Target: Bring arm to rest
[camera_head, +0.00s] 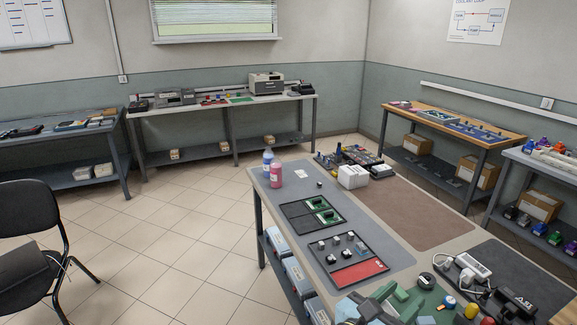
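My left gripper is not in view. I cannot clearly make out my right gripper among the crowded shapes at the bottom right, so its opening cannot be told. No held object shows. The near workbench (405,255) runs from the centre to the bottom right. On it lie a dark tray with green circuit boards (325,217) and a tray with small grey parts and a red section (361,270). Green and pale blue shapes (395,302) crowd the bottom edge and are cut off by the frame.
A blue bottle (268,162) and a pink bottle (275,175) stand at the bench's far left corner. A brown mat (415,214) is bare. A black chair (27,245) stands at left. The tiled floor between is clear.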

